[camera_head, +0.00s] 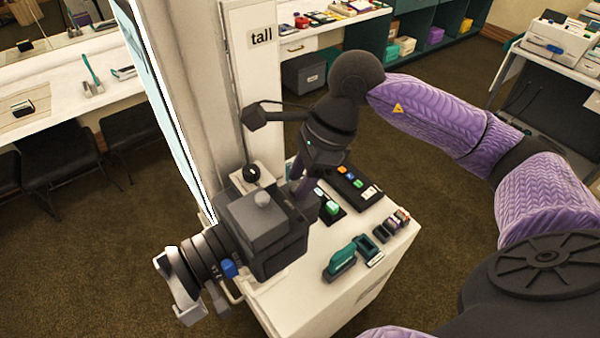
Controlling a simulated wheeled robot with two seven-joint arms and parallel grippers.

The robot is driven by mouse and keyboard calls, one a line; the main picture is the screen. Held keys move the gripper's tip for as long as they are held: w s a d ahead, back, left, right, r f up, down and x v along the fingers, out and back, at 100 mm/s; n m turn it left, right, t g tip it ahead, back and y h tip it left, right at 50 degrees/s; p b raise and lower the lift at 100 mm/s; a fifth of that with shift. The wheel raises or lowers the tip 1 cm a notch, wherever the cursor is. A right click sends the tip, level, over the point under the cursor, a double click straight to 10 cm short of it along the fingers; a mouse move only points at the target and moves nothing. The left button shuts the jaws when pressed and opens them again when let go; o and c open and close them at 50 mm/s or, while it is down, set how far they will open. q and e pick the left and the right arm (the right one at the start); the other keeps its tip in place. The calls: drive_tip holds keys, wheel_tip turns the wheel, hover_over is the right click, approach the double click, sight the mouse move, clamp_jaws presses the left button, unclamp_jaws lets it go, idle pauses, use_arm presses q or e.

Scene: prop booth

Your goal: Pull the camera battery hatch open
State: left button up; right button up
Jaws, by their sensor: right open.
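The camera (262,240) is a dark grey, boxy body on the white stand (325,300), with its ringed lens (205,258) pointing left. My right arm comes in from the right, and its open gripper (303,188) points down at the camera's right rear edge. The fingers are close to the body; I cannot tell whether they touch it. The battery hatch cannot be made out; the gripper and the camera's own body cover part of that side. My left gripper is not in view.
On the stand's top, right of the camera, are a black panel with coloured buttons (352,184), a teal-handled item (341,262) and several small blocks. A white counter (55,97) lies left; carpet surrounds the stand.

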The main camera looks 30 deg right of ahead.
drive_tip(key=shift+a+f, duration=0.1)
drive_tip(key=shift+f, duration=0.05)
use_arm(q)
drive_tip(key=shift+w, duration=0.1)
use_arm(e)
clamp_jaws()
